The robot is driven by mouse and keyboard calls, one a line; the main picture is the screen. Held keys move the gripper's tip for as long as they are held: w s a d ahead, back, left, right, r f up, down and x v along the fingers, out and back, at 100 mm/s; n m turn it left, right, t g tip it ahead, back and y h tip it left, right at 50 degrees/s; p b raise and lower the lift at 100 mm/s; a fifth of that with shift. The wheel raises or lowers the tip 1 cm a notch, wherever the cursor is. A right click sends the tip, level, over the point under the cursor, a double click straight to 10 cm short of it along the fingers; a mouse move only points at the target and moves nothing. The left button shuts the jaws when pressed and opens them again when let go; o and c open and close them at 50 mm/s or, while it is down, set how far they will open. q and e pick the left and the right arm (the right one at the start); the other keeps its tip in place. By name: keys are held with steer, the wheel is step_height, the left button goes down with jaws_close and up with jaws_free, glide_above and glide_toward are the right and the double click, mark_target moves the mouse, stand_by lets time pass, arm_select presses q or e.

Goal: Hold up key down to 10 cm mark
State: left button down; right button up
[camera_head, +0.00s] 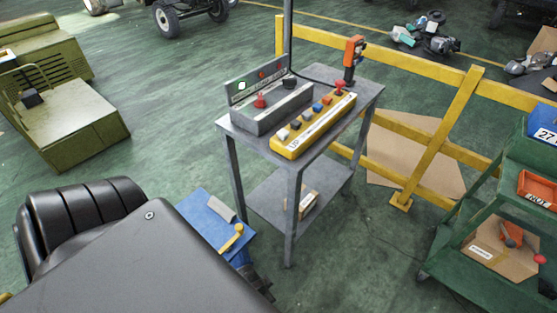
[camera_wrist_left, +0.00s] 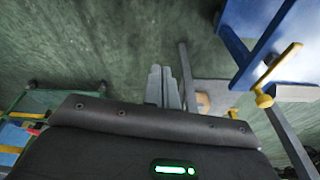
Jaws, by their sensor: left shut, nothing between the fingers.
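The yellow control pendant (camera_head: 312,122) lies on the grey stand's top, with a row of several keys and a red knob at its far end. Its side label starts with "UP", but I cannot tell which key is the up key. I cannot make out a 10 cm mark. A blue part with a yellow lever (camera_head: 232,238) sits left of the stand; the yellow lever also shows in the left wrist view (camera_wrist_left: 268,82). My left gripper (camera_wrist_left: 163,72) is shut and empty, its fingers together over the floor in the left wrist view. My right gripper is not in view.
A grey box (camera_head: 270,107) with a red button and a lit green lamp stands beside the pendant. An orange handset (camera_head: 353,58) stands at the stand's back. A yellow rail (camera_head: 420,65) runs behind; a green shelf cart (camera_head: 490,190) is at right. Olive machinery (camera_head: 70,110) is left.

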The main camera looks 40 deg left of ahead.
arm_select(q)
steer(key=w+a+r+t, duration=0.1)
steer(key=a+r, duration=0.1)
steer(key=r, duration=0.5)
steer(key=w+a+r+t, duration=0.1)
steer(key=w+r, duration=0.1)
steer(key=r, duration=0.6)
steer(key=w+a+r+t, duration=0.3)
steer(key=w+a+r, duration=0.3)
steer(key=r, duration=0.2)
steer(key=w+a+r+n+t, duration=0.1)
steer(key=w+a+r+t, duration=0.3)
steer(key=r, duration=0.5)
steer(key=w+a+r+n+t, duration=0.1)
steer(key=w+a+r+t, duration=0.2)
steer(key=w+a+r, duration=0.5)
steer(key=shift+w+a+r+t, duration=0.2)
steer(key=shift+w+r+t, duration=0.1)
steer(key=shift+w+r, duration=0.5)
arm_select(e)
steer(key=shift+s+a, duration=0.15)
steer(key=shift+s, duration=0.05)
